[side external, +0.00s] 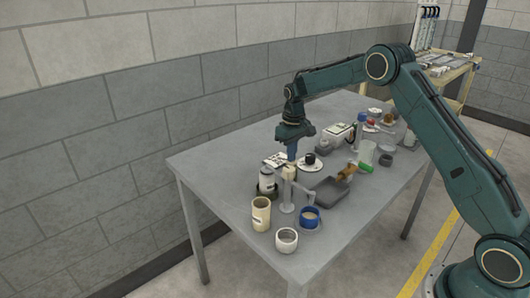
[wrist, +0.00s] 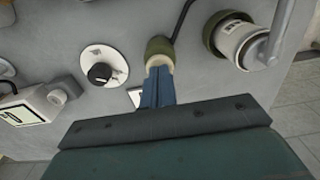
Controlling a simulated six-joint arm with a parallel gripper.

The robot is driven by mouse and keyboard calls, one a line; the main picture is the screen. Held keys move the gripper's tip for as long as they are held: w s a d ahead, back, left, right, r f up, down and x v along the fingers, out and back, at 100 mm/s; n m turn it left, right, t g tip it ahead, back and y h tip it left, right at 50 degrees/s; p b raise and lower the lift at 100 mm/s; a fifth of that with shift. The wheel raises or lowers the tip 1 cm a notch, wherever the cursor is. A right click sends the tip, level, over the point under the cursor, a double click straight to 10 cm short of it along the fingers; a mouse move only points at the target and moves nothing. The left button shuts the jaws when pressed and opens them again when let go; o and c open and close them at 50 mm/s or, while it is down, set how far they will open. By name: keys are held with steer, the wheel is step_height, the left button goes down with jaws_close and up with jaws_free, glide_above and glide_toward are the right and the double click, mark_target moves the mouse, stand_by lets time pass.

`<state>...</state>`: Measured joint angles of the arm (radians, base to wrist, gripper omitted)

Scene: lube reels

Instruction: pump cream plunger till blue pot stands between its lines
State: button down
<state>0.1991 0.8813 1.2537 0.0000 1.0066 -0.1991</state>
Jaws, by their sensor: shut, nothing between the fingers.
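The cream plunger (side external: 289,172) stands on top of a grey pump post (side external: 287,197) near the table's front left. My gripper (side external: 291,158) points down just over the plunger, with its blue fingers together and empty. In the wrist view the fingertips (wrist: 158,73) overlap a cream round part with an olive end (wrist: 160,47); I cannot tell whether they touch it. The blue pot (side external: 310,218) stands upright on the table to the right of the post, near the pump's spout (side external: 309,192). Its lines and fill level are too small to read.
A cream cup (side external: 261,215) and a white cup (side external: 286,240) stand near the front edge. A white canister (side external: 266,180) is left of the post. A dark grey tray (side external: 327,190) lies to the right. Several small items crowd the table behind.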

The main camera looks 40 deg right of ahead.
steer(key=shift+r, duration=3.25)
steer(key=s+a+r+t, duration=0.1)
steer(key=s+a+r, duration=0.3)
steer(key=s+r, duration=0.5)
steer(key=s+a+r+t, duration=0.2)
steer(key=s+a+r, duration=0.2)
steer(key=s+r, duration=0.4)
steer(key=s+a+f+t, duration=0.1)
steer(key=s, duration=1)
steer(key=s+a+t, duration=0.1)
steer(key=s+a, duration=0.1)
steer(key=s, duration=0.9)
steer(key=shift+a+f+t, duration=0.25)
steer(key=shift+f+t, duration=0.05)
steer(key=shift+f, duration=0.1)
